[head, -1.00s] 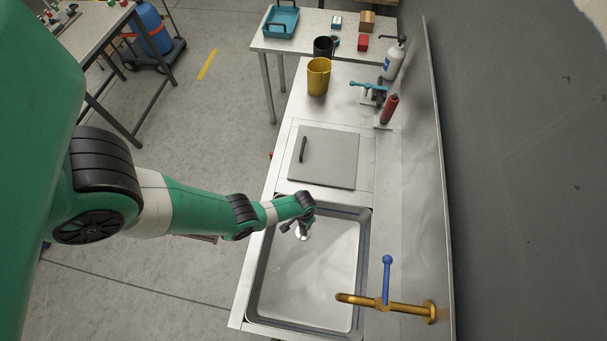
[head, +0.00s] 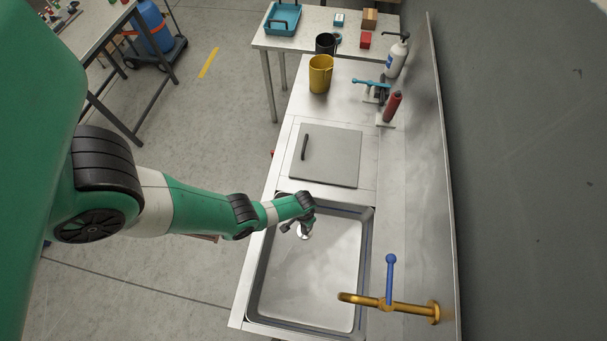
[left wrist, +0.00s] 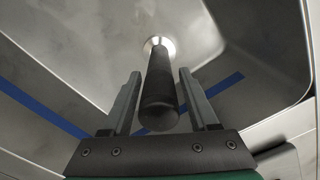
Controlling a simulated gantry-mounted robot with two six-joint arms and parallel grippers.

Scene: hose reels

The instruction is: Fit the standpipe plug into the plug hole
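The standpipe plug, a black cylinder (left wrist: 160,92), stands in the sink basin in the left wrist view. Its far end meets a bright round metal collar (left wrist: 158,45) at the basin floor; I cannot tell whether it is seated in the hole, which is hidden. My left gripper (left wrist: 159,72) has its two fingers either side of the pipe, with a visible gap on each side, so it looks open around it. In the head view, the left gripper (head: 297,228) is over the basin's upper left part, and the pipe is mostly hidden there. My right gripper is not in view.
The steel sink basin (head: 310,290) has a blue line on its wall (left wrist: 45,110). A brass tap (head: 390,303) with a blue lever reaches over its right side. A grey cover (head: 330,158), yellow jug (head: 320,75) and red cylinder (head: 391,107) stand farther back.

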